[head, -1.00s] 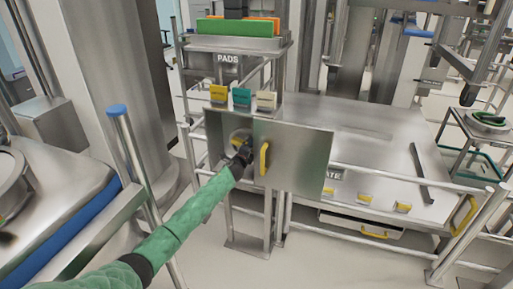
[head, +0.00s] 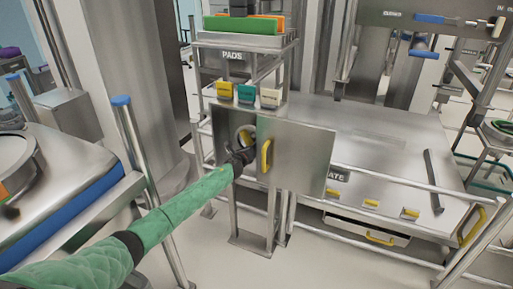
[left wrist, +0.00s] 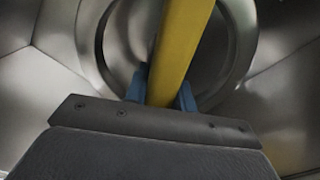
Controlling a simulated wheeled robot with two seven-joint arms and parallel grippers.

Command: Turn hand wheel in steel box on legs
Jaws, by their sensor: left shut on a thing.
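The steel box on legs (head: 222,126) stands in the middle of the head view, its door (head: 300,155) swung open to the right with a yellow handle (head: 266,157). The hand wheel (head: 244,134) is inside the box, partly hidden by my gripper. In the left wrist view the wheel's round steel rim (left wrist: 243,50) and a yellow bar (left wrist: 180,45) across it fill the middle. My left gripper (left wrist: 160,92) reaches into the box with its blue fingers on both sides of the yellow bar, shut on it. My right gripper is not in view.
Yellow, teal and cream tags (head: 245,94) sit above the box, below a tray (head: 240,40) of coloured pads. A wide steel table (head: 390,140) with rails stands behind and right. A blue-capped post (head: 122,103) stands left of my arm. Floor is free below the box.

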